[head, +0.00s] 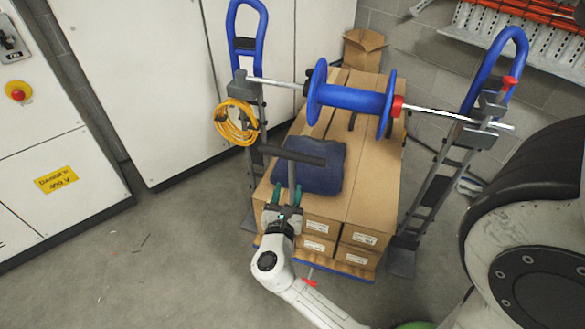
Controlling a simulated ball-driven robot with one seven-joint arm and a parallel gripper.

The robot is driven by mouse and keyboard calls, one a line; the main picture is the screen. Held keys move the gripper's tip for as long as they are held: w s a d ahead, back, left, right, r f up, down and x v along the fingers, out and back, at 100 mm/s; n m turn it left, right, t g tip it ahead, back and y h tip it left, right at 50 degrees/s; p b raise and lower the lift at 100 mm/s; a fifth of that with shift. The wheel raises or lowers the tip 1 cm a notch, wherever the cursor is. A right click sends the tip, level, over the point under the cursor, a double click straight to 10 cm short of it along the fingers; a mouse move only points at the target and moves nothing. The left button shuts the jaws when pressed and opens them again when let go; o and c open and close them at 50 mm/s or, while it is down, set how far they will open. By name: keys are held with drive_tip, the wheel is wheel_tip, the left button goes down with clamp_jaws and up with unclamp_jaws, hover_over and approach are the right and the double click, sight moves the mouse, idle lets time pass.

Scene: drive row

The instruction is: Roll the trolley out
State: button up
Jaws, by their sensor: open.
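The trolley is a low flat deck with a blue and wooden edge (347,268), carrying stacked cardboard boxes (372,178). A grey post with a black T-shaped handle (293,155) stands at its near left end. My gripper (287,194), with teal fingertips, is open at the post, below the black bar. The fingertips appear on either side of the post; I cannot tell whether they touch it. The deck's wheels are hidden. A dark blue folded cloth (318,170) lies on the boxes behind the handle.
Two upright hand-truck frames with blue handles (248,35) (497,60) flank the boxes. A metal rod with a blue spool (350,98) spans them above the load. A yellow cable coil (236,122) hangs left. White cabinets (140,70) stand left; the near-left floor (150,270) is mostly clear.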

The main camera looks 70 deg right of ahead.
sight(292, 167)
drive_tip(key=d, duration=0.3)
drive_tip(key=w+d, duration=0.1)
drive_tip(key=d, duration=0.3)
drive_tip(key=w+d, duration=0.1)
drive_tip(key=d, duration=0.2)
drive_tip(key=shift+w+d, duration=0.2)
drive_tip(key=shift+d, duration=0.05)
clamp_jaws()
idle(0.4)
